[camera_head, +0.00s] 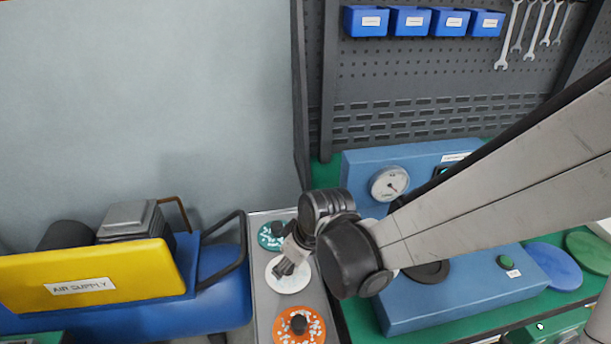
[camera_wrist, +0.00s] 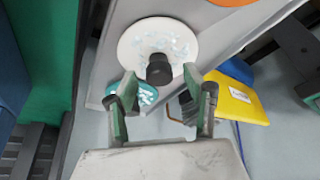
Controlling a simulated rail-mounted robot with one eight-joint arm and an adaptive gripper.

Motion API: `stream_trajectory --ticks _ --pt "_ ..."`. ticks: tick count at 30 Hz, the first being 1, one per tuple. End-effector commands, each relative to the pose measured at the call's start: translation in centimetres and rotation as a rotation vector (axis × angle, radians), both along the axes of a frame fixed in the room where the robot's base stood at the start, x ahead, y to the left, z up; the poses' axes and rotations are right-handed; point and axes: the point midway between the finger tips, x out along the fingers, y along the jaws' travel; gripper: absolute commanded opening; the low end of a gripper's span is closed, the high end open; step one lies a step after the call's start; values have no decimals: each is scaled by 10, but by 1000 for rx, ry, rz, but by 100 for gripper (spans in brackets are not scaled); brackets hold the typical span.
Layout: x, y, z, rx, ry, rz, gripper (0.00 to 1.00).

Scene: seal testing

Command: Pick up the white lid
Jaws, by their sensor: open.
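The white lid (camera_head: 289,280) lies on a grey tray between a teal lid and an orange lid. In the wrist view the white lid (camera_wrist: 182,40) is a round disc with pale blue specks and a dark knob (camera_wrist: 160,69) at its middle. My gripper (camera_head: 287,266) is over the white lid in the head view and hides part of it. In the wrist view my gripper (camera_wrist: 156,88) is open, with its two fingers apart on either side below the knob.
The grey tray (camera_head: 262,310) also holds the teal lid (camera_head: 268,238) and the orange lid (camera_head: 287,333), each with a dark knob. A yellow air supply unit (camera_head: 120,262) stands to the left. A blue test box with a gauge (camera_head: 390,184) stands to the right on a green bench.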

Motion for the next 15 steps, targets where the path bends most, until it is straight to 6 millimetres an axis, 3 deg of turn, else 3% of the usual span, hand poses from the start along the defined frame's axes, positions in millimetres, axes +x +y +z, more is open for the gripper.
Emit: stream_trajectory --ticks 6,14,15 --pt "4 5 -15 0 0 -1 47" --pt "4 5 -16 0 0 -1 47" --pt "4 5 -16 0 0 -1 43"
